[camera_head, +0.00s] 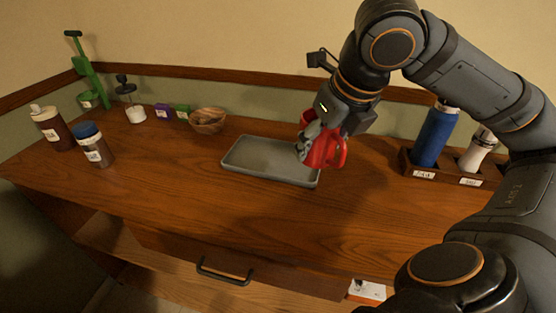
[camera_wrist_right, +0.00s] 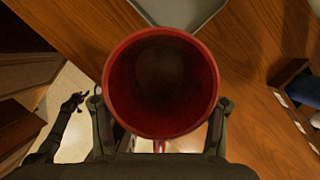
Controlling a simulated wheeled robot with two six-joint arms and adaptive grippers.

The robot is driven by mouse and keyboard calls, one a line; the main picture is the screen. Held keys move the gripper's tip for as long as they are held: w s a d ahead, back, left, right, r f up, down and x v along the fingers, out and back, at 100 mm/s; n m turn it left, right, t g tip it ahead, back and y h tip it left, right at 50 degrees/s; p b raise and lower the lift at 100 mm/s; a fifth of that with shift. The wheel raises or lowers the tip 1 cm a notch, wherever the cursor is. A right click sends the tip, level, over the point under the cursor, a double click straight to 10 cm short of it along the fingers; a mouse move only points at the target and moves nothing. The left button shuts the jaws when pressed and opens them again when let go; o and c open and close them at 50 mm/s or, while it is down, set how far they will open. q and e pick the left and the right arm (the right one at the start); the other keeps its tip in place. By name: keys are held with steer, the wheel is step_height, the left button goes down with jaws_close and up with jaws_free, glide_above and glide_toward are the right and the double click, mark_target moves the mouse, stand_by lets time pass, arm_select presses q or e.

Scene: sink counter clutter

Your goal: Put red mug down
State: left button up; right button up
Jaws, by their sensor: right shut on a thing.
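The red mug (camera_head: 328,149) is held by my right gripper (camera_head: 309,141) just beyond the right end of the grey tray in the head view. My right gripper is shut on it. In the right wrist view the mug (camera_wrist_right: 161,84) is seen from above, its opening facing the camera and its inside dark and empty-looking. The right gripper's fingers (camera_wrist_right: 160,125) lie on both sides of it. The mug looks close to upright. I cannot tell whether its base touches the counter.
A shallow grey tray (camera_head: 258,178) lies mid-counter. A wooden caddy (camera_head: 446,177) holds a blue bottle (camera_head: 435,137) and a white one (camera_head: 478,150) at right. The front counter is clear.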

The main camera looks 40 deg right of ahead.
steer(key=w+d+f+p, duration=0.1)
steer(key=w+f+p, duration=0.1)
steer(key=w, duration=0.1)
steer(key=w+d+f+p, duration=0.2)
steer(key=w+f, duration=0.1)
steer(key=w, duration=0.1)
steer(key=w+d+f+p, duration=0.1)
steer(key=w+f+p, duration=0.2)
steer(key=w, duration=0.1)
steer(key=shift+w+d+f, duration=0.15)
steer(key=shift+d+f, duration=0.05)
steer(key=shift+d, duration=0.2)
steer(key=shift+w+d+f, duration=0.15)
steer(key=shift+w+f, duration=0.2)
steer(key=shift+f, duration=0.15)
arm_select(q)
steer(key=s+r, duration=0.4)
steer(key=r, duration=0.1)
steer(key=shift+s, duration=0.35)
arm_select(e)
steer(key=shift+f, duration=1.6)
steer(key=shift+f, duration=0.1)
steer(key=o, duration=1.4)
